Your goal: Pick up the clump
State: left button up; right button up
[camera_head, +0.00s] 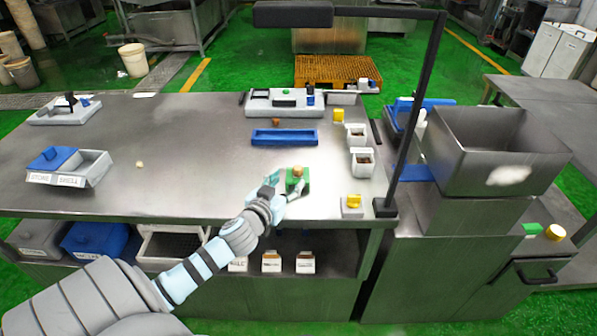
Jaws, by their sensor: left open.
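A small brown lump (298,172), which looks like the clump, sits on top of a green block (303,184) near the front of the metal table. My left gripper (288,184) is open at the green block, with its fingers close around the block and lump. I cannot tell whether the fingers touch either one. Another small brown lump (275,122) lies behind the blue tray (285,137), and a small pale piece (139,164) lies alone on the left of the table. My right gripper does not show.
A dark post (417,110) stands at the table's right edge, with a beam overhead. White cups (362,163) and a yellow-topped block (352,203) stand right of the gripper. A labelled two-part tray (95,167) is at the left. The table's middle left is mostly clear.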

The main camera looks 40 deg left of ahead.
aim_at(297, 168)
pick_arm(q)
jog(key=x, duration=0.8)
jog(key=shift+a, duration=0.2)
jog(key=shift+s, duration=0.15)
jog(key=c, duration=0.9)
